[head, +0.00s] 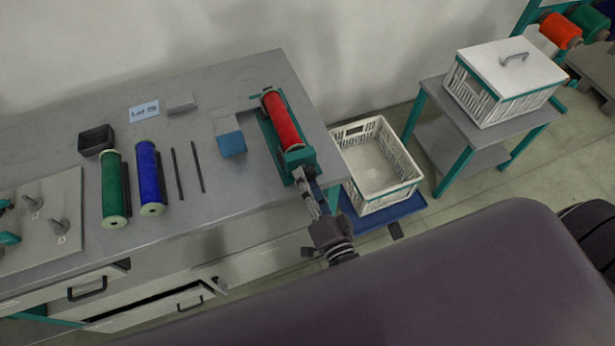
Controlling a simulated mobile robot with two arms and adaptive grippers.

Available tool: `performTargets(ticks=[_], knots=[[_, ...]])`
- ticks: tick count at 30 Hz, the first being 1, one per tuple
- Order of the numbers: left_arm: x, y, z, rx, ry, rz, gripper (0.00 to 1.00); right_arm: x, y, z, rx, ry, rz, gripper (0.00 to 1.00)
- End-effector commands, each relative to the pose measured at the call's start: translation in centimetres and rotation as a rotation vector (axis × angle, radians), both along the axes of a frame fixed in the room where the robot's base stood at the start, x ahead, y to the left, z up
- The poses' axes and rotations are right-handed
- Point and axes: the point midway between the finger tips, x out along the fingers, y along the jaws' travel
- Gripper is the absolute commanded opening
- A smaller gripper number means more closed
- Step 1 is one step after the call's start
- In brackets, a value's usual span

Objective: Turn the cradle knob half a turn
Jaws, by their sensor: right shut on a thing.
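The cradle (264,143) is a teal frame at the right end of the grey workbench. A red bobbin (284,121) lies in it, its length running away from me. My right gripper (303,182) reaches up from below to the near end of the cradle. Its fingers are shut at the cradle's near end plate, where the knob would be; the fingers hide the knob, so its turn angle cannot be read. My left gripper is out of view.
A green bobbin (115,188) and a blue bobbin (149,177) lie on the workbench (240,190), with two dark rods (197,167) and a blue block (231,144) nearby. An open white crate (385,187) stands right of the bench. A lidded crate (492,105) sits on a side table. One drawer (150,310) is partly open.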

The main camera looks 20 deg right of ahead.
Motion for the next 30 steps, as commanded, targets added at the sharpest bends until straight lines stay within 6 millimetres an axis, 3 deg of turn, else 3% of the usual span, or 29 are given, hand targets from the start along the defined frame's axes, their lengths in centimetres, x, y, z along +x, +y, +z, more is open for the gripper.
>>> performTargets(ticks=[30], knots=[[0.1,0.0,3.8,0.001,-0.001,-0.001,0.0,0.2,-0.5,0.1,-0.952,-0.038,-0.006,0.13]])
